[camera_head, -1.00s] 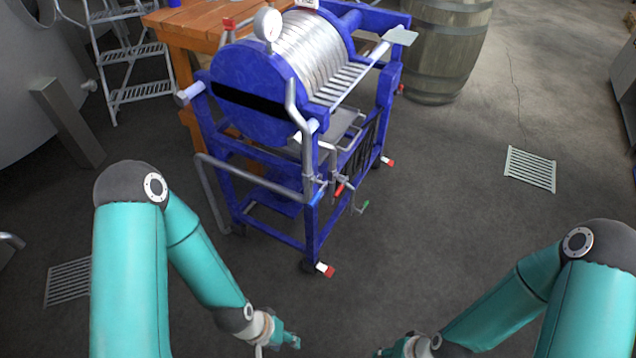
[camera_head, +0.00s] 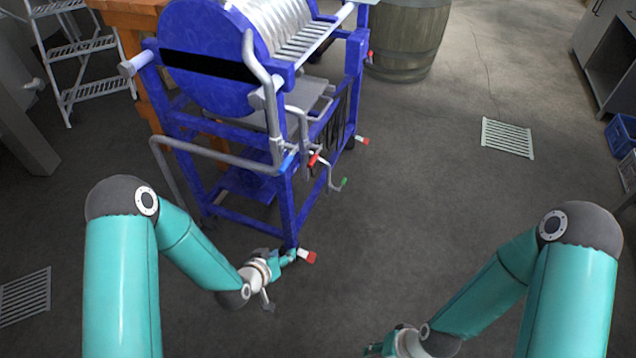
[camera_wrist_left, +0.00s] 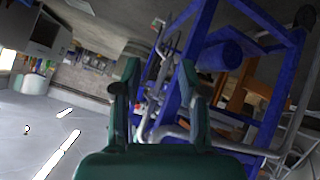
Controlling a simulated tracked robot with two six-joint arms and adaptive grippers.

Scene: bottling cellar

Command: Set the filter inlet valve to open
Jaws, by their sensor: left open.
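The blue plate filter (camera_head: 215,85) stands on a wheeled frame ahead. Small valve handles sit on the grey pipes at its near corner: a blue one (camera_head: 287,163), a red one (camera_head: 314,159) and a green one (camera_head: 343,183). I cannot tell which belongs to the inlet valve. My left gripper (camera_head: 290,256) is low, in front of the near frame leg and below the handles. In the left wrist view its two fingers (camera_wrist_left: 158,82) are apart and empty, with the pipework beyond them. My right gripper (camera_head: 374,349) is low at the bottom edge, its jaws unclear.
A red-and-white caster part (camera_head: 307,257) shows by the left gripper. A pipe (camera_head: 215,154) runs along the near side of the frame. A ladder (camera_head: 80,60) stands at left and a barrel (camera_head: 405,40) behind. Floor on the right is open, with a drain grate (camera_head: 507,138).

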